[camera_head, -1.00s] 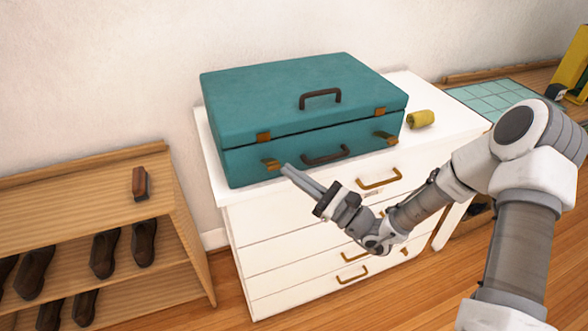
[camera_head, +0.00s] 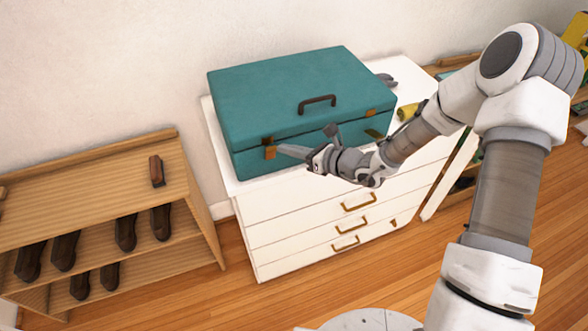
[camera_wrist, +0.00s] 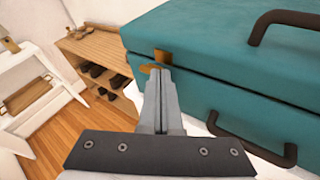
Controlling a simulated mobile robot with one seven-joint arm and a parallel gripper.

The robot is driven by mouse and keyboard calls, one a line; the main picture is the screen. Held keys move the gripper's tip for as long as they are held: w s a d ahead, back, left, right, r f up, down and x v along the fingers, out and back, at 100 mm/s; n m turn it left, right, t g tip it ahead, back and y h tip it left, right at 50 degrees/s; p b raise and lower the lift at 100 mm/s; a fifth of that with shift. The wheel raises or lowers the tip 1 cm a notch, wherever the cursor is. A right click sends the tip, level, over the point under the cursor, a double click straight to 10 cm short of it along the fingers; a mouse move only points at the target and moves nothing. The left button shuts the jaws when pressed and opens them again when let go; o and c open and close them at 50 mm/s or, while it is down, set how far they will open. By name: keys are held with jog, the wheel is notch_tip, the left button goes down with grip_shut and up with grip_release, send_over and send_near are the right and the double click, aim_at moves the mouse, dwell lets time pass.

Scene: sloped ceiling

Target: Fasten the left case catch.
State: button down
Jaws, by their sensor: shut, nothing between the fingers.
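The teal case (camera_head: 290,90) is closed and lies flat on the white dresser. Its left catch (camera_head: 269,153) is a brass flap on the lower body, just below the brass plate on the lid. In the wrist view the flap (camera_wrist: 148,68) is close under the lid plate (camera_wrist: 162,56); I cannot tell whether they are hooked together. My gripper (camera_head: 281,150) is shut and empty, with its fingertips at the left catch, seemingly touching the flap. The fingertips also show in the wrist view (camera_wrist: 159,70) and hide part of the flap.
Dark handles are on the lid (camera_head: 317,102) and front of the case. The white dresser (camera_head: 300,209) stands beside a wooden shoe rack (camera_head: 90,172). A yellow roll (camera_head: 406,111) lies right of the case.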

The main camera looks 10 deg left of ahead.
jog(key=shift+w+a+r, duration=0.1)
jog(key=shift+w+a, duration=0.05)
jog(key=shift+w, duration=0.1)
jog(key=shift+r, duration=0.1)
jog(key=shift+r+p, duration=0.45)
jog(key=shift+r, duration=0.3)
jog(key=v, duration=1.4)
jog(key=shift+r, duration=0.3)
